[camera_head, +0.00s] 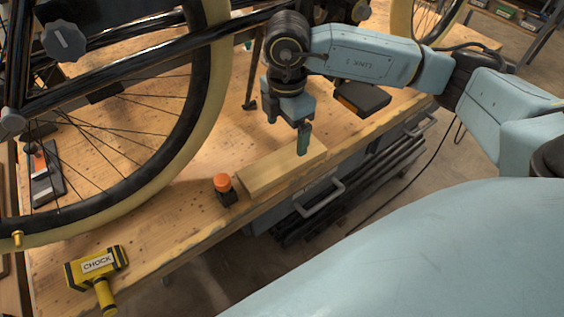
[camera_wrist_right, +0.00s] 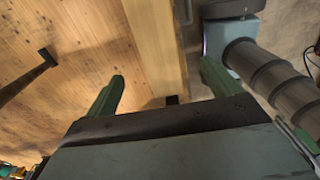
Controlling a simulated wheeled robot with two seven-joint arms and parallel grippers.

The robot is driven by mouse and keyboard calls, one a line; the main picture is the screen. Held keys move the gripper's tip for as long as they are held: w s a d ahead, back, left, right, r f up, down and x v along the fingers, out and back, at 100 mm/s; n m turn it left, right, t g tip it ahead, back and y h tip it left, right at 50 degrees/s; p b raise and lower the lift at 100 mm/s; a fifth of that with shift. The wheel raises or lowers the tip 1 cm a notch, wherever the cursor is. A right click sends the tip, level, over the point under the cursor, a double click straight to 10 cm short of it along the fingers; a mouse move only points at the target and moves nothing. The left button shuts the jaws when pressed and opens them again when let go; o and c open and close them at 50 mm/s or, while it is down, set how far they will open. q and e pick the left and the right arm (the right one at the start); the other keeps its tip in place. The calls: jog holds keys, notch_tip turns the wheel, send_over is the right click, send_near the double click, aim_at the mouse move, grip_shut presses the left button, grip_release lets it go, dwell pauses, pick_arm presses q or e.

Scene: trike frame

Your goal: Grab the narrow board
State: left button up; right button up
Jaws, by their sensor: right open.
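The narrow board (camera_head: 270,172) is a pale wooden block lying along the front edge of the workbench. In the right wrist view the board (camera_wrist_right: 157,42) runs up from between the two green fingers. My right gripper (camera_head: 303,138) points down over the board's right part; it also shows in the right wrist view (camera_wrist_right: 162,74). Its fingers are apart, one on each side of the board, with nothing held. Whether the fingers touch the board I cannot tell. My left gripper is not in view.
An orange-capped black object (camera_head: 224,188) stands close to the board's left end. A trike wheel (camera_head: 205,100) and frame fill the left and back. A dark box (camera_head: 362,97) sits behind the gripper.

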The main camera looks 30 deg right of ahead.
send_over(283, 160)
jog(key=f, duration=0.4)
jog(key=shift+s+d+f+b, duration=0.2)
jog(key=shift+s+f+b, duration=0.05)
jog(key=shift+f+b, duration=0.15)
jog(key=shift+w+a+f+b, duration=0.1)
jog(key=shift+f+b, duration=0.25)
jog(key=shift+f, duration=1.1)
jog(key=shift+w+a+f+b, duration=0.1)
jog(key=shift+f+b, duration=0.2)
jog(key=shift+f, duration=1.15)
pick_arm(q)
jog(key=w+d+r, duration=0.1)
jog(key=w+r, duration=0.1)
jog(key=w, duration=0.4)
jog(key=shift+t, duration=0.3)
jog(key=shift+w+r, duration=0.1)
pick_arm(e)
jog(key=c, duration=1.2)
